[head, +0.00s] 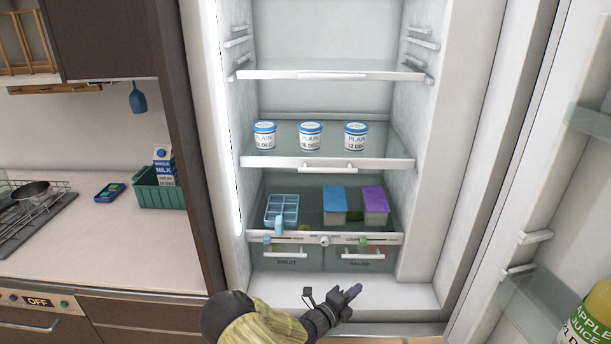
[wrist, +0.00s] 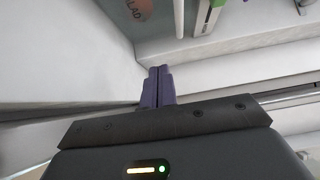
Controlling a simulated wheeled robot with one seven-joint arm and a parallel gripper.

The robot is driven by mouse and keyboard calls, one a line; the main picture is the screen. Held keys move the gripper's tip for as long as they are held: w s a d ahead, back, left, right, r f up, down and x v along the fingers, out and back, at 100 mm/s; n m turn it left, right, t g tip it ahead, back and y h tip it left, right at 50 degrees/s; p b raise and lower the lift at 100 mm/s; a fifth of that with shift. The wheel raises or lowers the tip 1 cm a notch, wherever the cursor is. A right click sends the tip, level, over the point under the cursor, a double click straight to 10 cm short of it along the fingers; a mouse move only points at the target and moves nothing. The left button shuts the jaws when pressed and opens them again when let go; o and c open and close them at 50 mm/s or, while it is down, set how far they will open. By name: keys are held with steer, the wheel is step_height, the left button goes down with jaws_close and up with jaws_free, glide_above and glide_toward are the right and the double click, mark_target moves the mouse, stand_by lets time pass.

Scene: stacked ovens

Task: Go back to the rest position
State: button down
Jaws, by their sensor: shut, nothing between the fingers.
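My gripper (head: 352,292) is low in front of the open fridge, near its bottom sill, at the lower middle of the head view. In the wrist view its two purple fingers (wrist: 158,87) are together with nothing between them. The fingers appear apart from the drawers. The salad drawer (head: 368,258) is behind and above it, and its label also shows in the wrist view (wrist: 139,8). The drawer to its left (head: 287,258) looks shut.
The fridge door (head: 545,190) stands open at the right, with an apple juice bottle (head: 590,318) in it. Three plain tubs (head: 310,135) stand on the middle shelf. An ice tray (head: 282,210) and two lidded boxes (head: 335,204) sit below. A counter (head: 90,235) is at the left.

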steer(key=s+d+r+m+g+y+p, duration=0.15)
steer(key=s+r+m+g, duration=0.25)
steer(key=s+m+g, duration=0.45)
steer(key=s+d+r+m+g+y+p, duration=0.1)
steer(key=s+d+r+m+g+y, duration=0.35)
steer(key=m, duration=0.75)
steer(key=s+a+r+m+t+y+p, duration=0.2)
steer(key=s+a+r+m+y, duration=0.2)
steer(key=r+m, duration=0.4)
steer(key=s+a+r+m+t+y+p, duration=0.2)
steer(key=s+a+r+m+y, duration=0.2)
steer(key=m, duration=1)
steer(key=s+a+r, duration=0.3)
steer(key=s, duration=0.1)
steer(key=shift+s+a+r+m+t, duration=0.15)
steer(key=shift+s+r+m+t, duration=0.2)
steer(key=shift+s+t, duration=0.05)
